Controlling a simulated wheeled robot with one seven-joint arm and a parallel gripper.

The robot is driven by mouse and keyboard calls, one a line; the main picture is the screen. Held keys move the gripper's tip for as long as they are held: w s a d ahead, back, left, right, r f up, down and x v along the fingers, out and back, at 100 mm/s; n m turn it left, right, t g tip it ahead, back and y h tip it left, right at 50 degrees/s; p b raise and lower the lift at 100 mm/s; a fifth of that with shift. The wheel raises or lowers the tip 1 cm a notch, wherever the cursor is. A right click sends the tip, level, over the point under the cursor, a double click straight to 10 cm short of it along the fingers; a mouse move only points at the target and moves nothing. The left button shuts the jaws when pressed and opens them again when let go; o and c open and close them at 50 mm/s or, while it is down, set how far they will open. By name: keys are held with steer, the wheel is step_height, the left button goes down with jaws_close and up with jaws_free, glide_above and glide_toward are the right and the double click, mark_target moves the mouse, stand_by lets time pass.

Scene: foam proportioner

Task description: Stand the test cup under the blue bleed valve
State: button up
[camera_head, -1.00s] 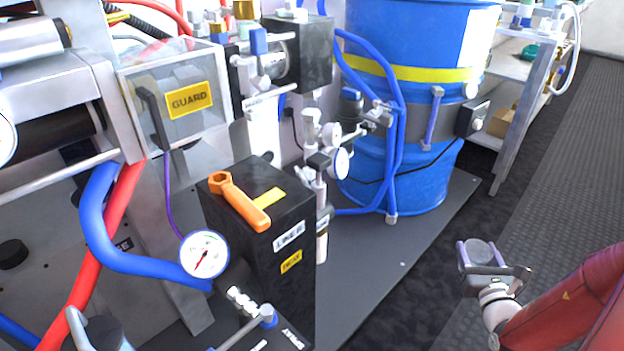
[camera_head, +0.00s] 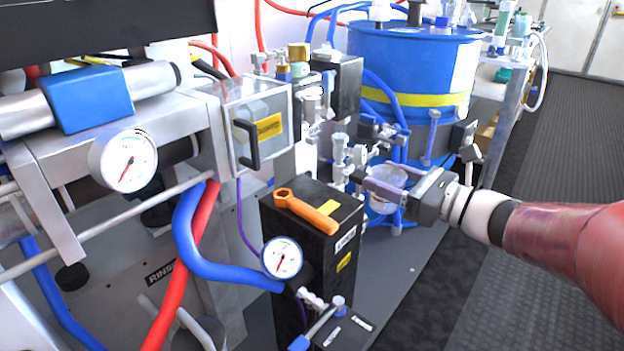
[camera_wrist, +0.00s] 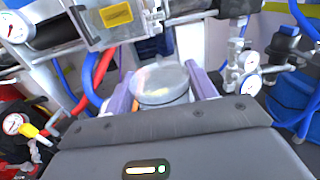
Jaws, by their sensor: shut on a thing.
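The clear test cup (camera_head: 383,204) is held between the purple fingers of my gripper (camera_head: 386,186), near the small valves and gauge beside the blue drum. In the wrist view, the cup (camera_wrist: 160,86) is between the fingers of my gripper (camera_wrist: 158,78), its round top facing the camera. Another small blue-topped fitting (camera_head: 338,301) is at the lower front. I cannot tell which is the bleed valve. My gripper is apart from both.
A black box (camera_head: 320,235) with an orange wrench (camera_head: 305,212) on top stands left of my gripper. The blue drum (camera_head: 410,65) and blue hoses are behind. A pressure gauge (camera_head: 281,257) and thick hoses are at front left. Dark floor (camera_head: 450,290) is clear at right.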

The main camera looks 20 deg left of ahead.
steer(key=p+x, duration=0.1)
steer(key=x, duration=1.5)
steer(key=shift+w+a+f, duration=0.25)
steer(key=shift+a+f, duration=0.15)
steer(key=shift+a, duration=0.4)
step_height(320, 180, down, 3)
steer(key=shift+d+r, duration=0.1)
steer(key=shift+r, duration=0.15)
steer(key=shift+f, duration=0.15)
steer(key=shift+f, duration=0.2)
steer(key=o, duration=1)
steer(key=shift+r, duration=0.15)
